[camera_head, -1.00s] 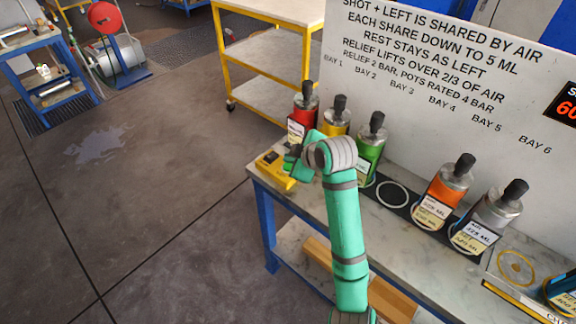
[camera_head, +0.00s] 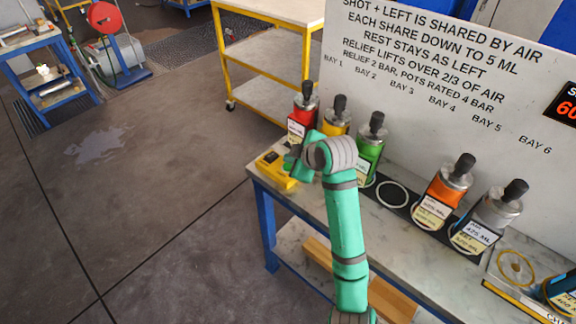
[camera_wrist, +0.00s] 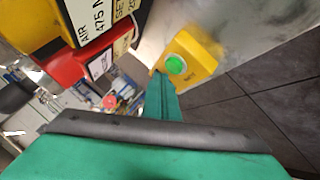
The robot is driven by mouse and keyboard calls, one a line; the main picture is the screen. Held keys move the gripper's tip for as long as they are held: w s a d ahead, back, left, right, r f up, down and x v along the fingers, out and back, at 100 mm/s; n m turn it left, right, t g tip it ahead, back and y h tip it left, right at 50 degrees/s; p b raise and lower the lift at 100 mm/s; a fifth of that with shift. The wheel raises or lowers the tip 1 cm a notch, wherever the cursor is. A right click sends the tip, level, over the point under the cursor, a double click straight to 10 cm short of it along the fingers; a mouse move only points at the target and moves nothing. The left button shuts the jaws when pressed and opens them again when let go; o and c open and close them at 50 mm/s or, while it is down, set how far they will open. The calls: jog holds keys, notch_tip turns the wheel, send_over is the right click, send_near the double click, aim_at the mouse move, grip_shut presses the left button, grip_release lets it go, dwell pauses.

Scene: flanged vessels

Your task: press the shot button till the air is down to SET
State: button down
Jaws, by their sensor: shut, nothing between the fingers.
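A yellow button box (camera_head: 275,171) sits at the left end of the bench. In the wrist view its green shot button (camera_wrist: 175,64) is in plain sight. My gripper (camera_wrist: 161,80) is shut and empty, its tip just beside the button; I cannot tell whether it touches. Red (camera_head: 304,112), yellow (camera_head: 336,118), green (camera_head: 371,140), orange (camera_head: 444,190) and grey (camera_head: 489,212) vessels stand in a row with air and SET labels. The yellow vessel's label (camera_wrist: 100,20) shows AIR 475 in the wrist view, its SET value cut off.
An empty ring (camera_head: 392,181) lies between the green and orange vessels. A sign board (camera_head: 440,70) with rules stands behind the row. A ring plate (camera_head: 514,265) and a blue vessel (camera_head: 562,290) are at the right. The floor left of the bench is clear.

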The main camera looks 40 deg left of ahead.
jog(key=shift+f, duration=0.15)
jog(key=shift+f, duration=0.3)
jog(key=shift+f, duration=0.45)
dwell(0.9)
jog(key=shift+r, duration=0.15)
dwell(0.3)
jog(key=shift+r, duration=3.25)
